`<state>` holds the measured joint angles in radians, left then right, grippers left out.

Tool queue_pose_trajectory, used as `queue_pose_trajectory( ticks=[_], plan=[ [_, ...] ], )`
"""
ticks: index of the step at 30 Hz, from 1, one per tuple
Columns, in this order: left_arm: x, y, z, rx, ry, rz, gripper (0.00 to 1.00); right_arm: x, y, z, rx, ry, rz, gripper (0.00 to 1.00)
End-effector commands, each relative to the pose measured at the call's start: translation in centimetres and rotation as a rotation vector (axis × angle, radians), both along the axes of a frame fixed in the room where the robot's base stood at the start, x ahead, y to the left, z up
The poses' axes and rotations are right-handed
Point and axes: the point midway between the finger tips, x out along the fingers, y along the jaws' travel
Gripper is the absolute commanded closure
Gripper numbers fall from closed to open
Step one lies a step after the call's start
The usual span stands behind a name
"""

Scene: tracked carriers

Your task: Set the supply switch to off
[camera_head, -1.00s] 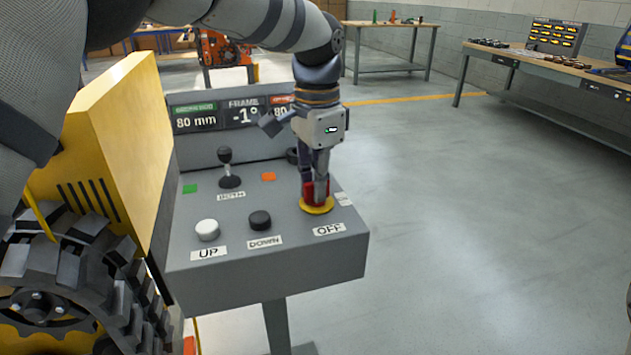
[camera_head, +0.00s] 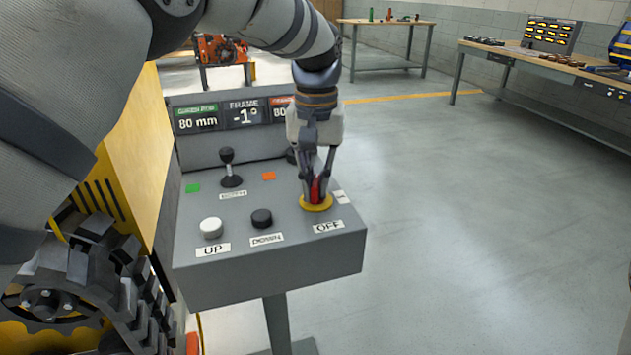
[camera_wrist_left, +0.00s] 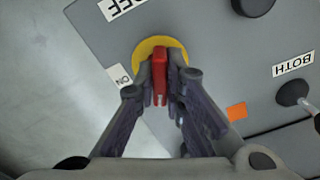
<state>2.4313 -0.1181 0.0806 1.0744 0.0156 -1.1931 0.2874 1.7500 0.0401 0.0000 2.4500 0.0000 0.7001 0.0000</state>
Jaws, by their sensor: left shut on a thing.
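The supply switch is a red handle (camera_head: 316,189) on a round yellow plate (camera_head: 317,204), at the right of the grey console's top. An OFF label (camera_head: 328,226) lies in front of it. In the left wrist view the red handle (camera_wrist_left: 160,77) stands between my fingertips, with an ON label (camera_wrist_left: 119,78) beside the yellow plate (camera_wrist_left: 150,46). My left gripper (camera_head: 315,190) reaches down from above and is shut on the red handle. The fingers partly hide the handle, and I cannot tell which label it points to. My right gripper is not in view.
The console also has a white UP button (camera_head: 211,227), a black DOWN button (camera_head: 262,218) and a black lever (camera_head: 230,168). A display panel (camera_head: 240,115) stands behind. A yellow machine with a tracked wheel (camera_head: 80,280) is at the left. The floor to the right is clear.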

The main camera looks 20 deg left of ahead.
Motion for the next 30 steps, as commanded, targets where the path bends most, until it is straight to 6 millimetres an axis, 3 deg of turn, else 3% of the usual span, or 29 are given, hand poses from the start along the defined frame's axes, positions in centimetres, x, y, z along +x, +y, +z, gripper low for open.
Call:
queue_pose_trajectory(
  ticks=[15,30],
  plan=[
    [0.07,0.02,0.08,0.001,-0.003,0.355,1.00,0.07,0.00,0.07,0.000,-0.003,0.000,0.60],
    [0.08,0.02,0.08,0.000,-0.004,0.445,1.00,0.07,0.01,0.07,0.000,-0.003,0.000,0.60]
  ],
)
